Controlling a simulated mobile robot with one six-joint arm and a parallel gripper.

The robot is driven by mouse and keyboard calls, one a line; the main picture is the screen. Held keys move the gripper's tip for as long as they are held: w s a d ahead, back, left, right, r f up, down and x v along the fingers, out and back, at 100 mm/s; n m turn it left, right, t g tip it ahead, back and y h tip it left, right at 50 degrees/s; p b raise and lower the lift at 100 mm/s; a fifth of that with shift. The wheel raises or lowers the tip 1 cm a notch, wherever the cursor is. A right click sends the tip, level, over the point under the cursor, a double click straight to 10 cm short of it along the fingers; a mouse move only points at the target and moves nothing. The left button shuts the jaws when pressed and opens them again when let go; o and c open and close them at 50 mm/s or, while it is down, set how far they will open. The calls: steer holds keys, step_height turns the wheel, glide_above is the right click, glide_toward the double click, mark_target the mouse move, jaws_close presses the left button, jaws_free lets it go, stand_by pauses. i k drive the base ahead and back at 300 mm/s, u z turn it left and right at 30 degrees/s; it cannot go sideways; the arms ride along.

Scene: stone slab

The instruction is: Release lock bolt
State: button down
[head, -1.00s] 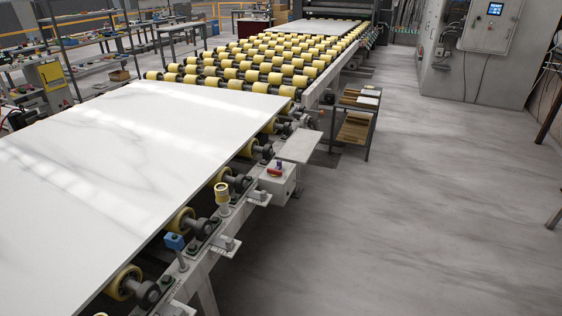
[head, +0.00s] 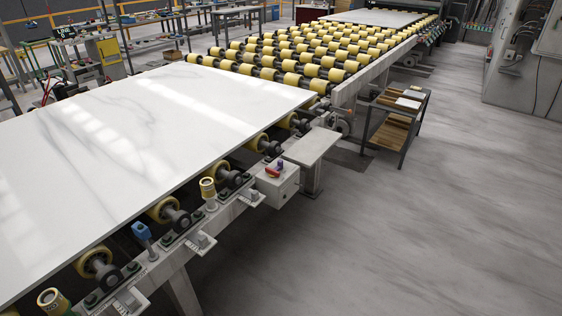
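No part is clearly recognisable as the lock bolt. Along the near rail of the roller table stand a blue-capped post (head: 142,232) and a yellow-and-black capped post (head: 208,190). A grey box (head: 278,184) on the rail's outer side has a small red and purple part (head: 273,170) on top. Small grey brackets (head: 201,241) stick out from the rail. A large white marble-patterned slab (head: 150,130) lies on the rollers beside these parts. My gripper is not in view.
A grey plate on a stand (head: 312,147) is beside the rail beyond the box. A low shelf cart (head: 396,125) stands farther along. Yellow rollers (head: 320,66) continue behind the slab. A control cabinet (head: 525,60) stands at back right. The grey floor (head: 420,230) on the right is clear.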

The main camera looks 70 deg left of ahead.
mark_target(280, 166)
steer(key=u, duration=0.1)
steer(key=i, duration=0.8)
steer(key=u, duration=0.25)
steer(key=k, duration=0.2)
steer(key=u, duration=2.55)
steer(key=k, duration=0.2)
steer(key=u, duration=1.3)
